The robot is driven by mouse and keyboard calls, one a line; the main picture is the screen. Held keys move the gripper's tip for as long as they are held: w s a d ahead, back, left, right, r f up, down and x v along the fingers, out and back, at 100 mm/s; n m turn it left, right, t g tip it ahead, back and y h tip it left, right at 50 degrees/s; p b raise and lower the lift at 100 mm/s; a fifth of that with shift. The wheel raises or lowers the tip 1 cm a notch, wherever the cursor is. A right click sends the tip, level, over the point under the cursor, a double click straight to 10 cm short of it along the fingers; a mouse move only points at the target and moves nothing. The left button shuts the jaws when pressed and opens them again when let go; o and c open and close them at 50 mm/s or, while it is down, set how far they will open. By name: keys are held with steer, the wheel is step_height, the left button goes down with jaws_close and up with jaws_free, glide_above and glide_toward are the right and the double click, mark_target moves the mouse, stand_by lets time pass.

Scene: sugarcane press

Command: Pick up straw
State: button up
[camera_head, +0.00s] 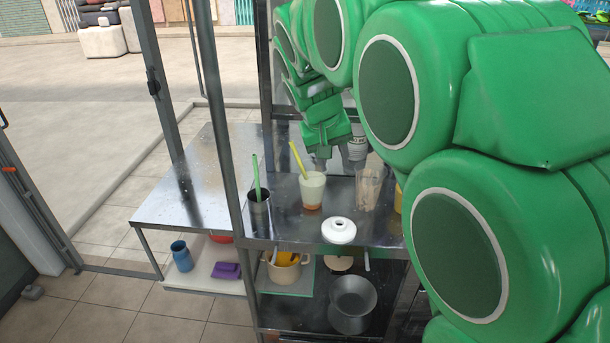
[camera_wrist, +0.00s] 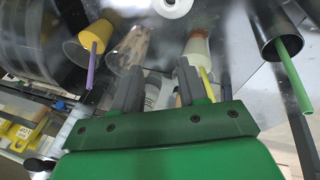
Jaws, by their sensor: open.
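A yellow straw (camera_head: 298,160) leans in a cup with a pale and orange drink (camera_head: 312,190) on the metal counter. A green straw (camera_head: 256,178) stands tilted in a dark metal cup (camera_head: 258,212) to its left. In the wrist view, the yellow straw (camera_wrist: 206,82) shows just right of my gripper's right finger. The green straw (camera_wrist: 294,85) is far right. A purple straw (camera_wrist: 92,66) in a yellow cup (camera_wrist: 96,36) is at left. My gripper (camera_head: 340,160) is open and empty, behind and right of the drink cup. Its fingers (camera_wrist: 160,88) touch no straw that I can see.
A clear cup (camera_head: 368,188) with thin pale contents stands right of the drink cup. A metal post (camera_head: 226,150) rises at left. My green arm hides the right side. Pots and a blue jug (camera_head: 181,256) are below.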

steer(key=n+t, duration=0.1)
steer(key=t, duration=0.1)
glide_toward(293, 148)
step_height(293, 148, down, 3)
steer(key=w, duration=0.1)
steer(key=shift+d+x, duration=0.2)
steer(key=shift+x, duration=1.8)
steer(key=shift+d+x, duration=0.15)
steer(key=shift+x, duration=1.85)
steer(key=shift+w+r, duration=0.15)
steer(key=shift+r, duration=0.1)
steer(key=shift+c, duration=0.4)
jaws_close()
